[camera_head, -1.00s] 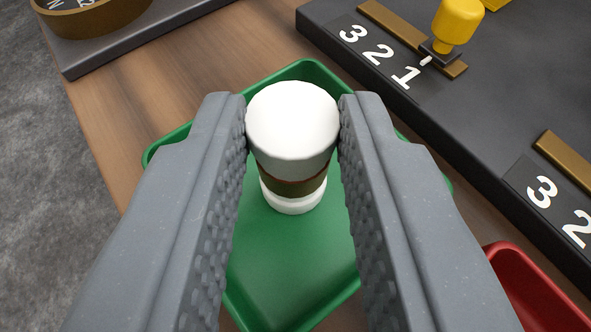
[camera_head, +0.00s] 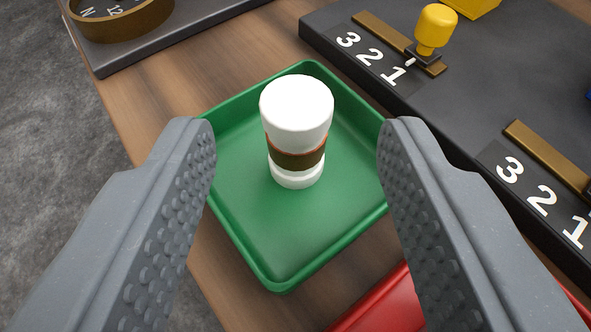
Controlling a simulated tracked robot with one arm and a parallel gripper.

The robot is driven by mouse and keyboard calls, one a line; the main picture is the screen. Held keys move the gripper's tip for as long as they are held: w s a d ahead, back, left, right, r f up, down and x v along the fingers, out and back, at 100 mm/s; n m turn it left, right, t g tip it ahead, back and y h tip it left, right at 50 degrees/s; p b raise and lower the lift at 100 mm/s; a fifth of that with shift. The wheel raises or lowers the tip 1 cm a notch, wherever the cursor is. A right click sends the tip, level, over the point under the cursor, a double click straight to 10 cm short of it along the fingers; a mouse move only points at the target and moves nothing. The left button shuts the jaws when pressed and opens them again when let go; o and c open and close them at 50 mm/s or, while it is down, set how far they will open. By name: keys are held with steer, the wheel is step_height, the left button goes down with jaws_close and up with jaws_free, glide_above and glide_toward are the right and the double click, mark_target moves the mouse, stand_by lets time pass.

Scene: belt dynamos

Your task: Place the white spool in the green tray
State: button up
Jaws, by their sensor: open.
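The white spool (camera_head: 297,113) stands upright inside the green tray (camera_head: 273,276), a little toward its far side. It has a wide white top, a dark brown band around its middle and a white foot. The tray lies on the wooden table. My gripper (camera_head: 297,130) is open, with one grey studded finger on each side of the spool and a clear gap between each finger and the spool. The fingers cover parts of the tray's left and right rims.
A red tray (camera_head: 385,306) lies at the lower right, partly behind my right finger. A dark panel with numbers and a yellow-knobbed lever (camera_head: 435,28) is at the right. A dark base with a brass-ringed dial (camera_head: 120,18) is at the upper left. Bare wood (camera_head: 215,60) lies between them.

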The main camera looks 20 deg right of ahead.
steer(key=p+v, duration=0.2)
steer(key=v, duration=0.7)
steer(key=a+r+n+t+y, duration=0.1)
steer(key=a+r, duration=0.4)
steer(key=r, duration=0.6)
steer(key=a+r+n+t+y, duration=0.1)
steer(key=a+r, duration=0.4)
steer(key=r, duration=0.6)
steer(key=s+a+r+y, duration=0.1)
steer(key=s+a+r, duration=0.2)
steer(key=s+r, duration=0.2)
steer(key=s+a+r+n+y, duration=0.1)
steer(key=s+a+r, duration=0.3)
steer(key=r, duration=0.6)
steer(key=shift+s+r+n+t, duration=0.25)
steer(key=shift+s+n+t, duration=0.05)
steer(key=shift+s, duration=0.2)
steer(key=shift+a, duration=0.1)
